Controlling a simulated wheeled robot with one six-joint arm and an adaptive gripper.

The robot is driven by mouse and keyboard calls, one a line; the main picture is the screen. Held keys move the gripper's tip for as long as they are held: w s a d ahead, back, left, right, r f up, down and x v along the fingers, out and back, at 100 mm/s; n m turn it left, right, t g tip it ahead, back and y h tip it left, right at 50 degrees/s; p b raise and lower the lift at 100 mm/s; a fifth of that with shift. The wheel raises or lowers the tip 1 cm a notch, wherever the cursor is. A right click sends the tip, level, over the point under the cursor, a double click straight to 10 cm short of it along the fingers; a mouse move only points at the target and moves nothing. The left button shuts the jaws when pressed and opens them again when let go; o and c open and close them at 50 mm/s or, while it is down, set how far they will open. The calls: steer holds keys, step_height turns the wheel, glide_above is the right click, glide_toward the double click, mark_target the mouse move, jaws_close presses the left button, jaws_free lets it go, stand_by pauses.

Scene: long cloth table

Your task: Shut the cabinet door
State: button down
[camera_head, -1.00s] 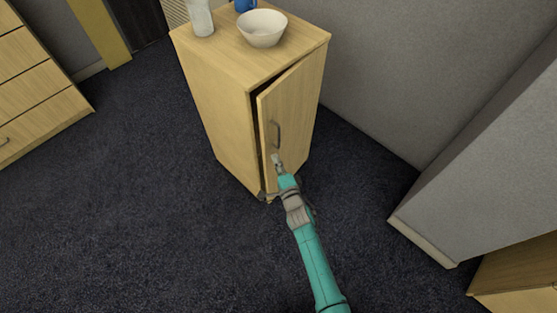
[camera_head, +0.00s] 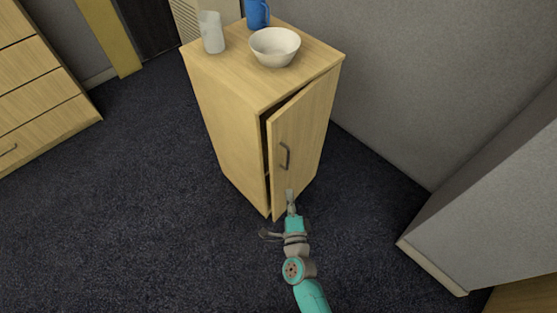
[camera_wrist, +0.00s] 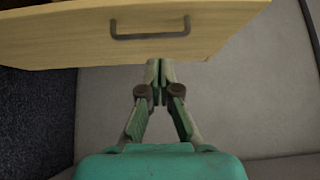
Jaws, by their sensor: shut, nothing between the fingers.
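The wooden cabinet (camera_head: 222,135) stands against the grey wall. Its door (camera_head: 308,120) is slightly ajar, hinged on the right, with a dark gap along its left edge. The dark door handle (camera_head: 285,156) sits near that left edge; the door (camera_wrist: 80,38) and handle (camera_wrist: 150,28) also show across the top of the wrist view. My gripper (camera_head: 290,194) is shut and empty, in front of the door's lower part, below the handle. In the wrist view my gripper's fingertips (camera_wrist: 159,68) meet at the door's edge in the picture; I cannot tell whether they touch it.
On the cabinet top stand a white bowl (camera_head: 275,47), a pale cup (camera_head: 211,32) and a blue mug (camera_head: 257,14). A wooden drawer unit (camera_head: 40,95) is at the left. A grey wall block (camera_head: 480,200) is at the right. The dark carpet (camera_head: 130,210) between is clear.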

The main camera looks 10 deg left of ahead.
glide_toward(277, 156)
steer(key=w+d, duration=0.2)
steer(key=w, duration=0.2)
steer(key=shift+w+a+r, duration=0.15)
steer(key=shift+w+a, duration=0.15)
steer(key=shift+a, duration=0.3)
steer(key=shift+w+a+r, duration=0.1)
steer(key=shift+w+a, duration=0.15)
steer(key=shift+a, duration=0.35)
steer(key=shift+w+a, duration=0.35)
steer(key=shift+a, duration=0.25)
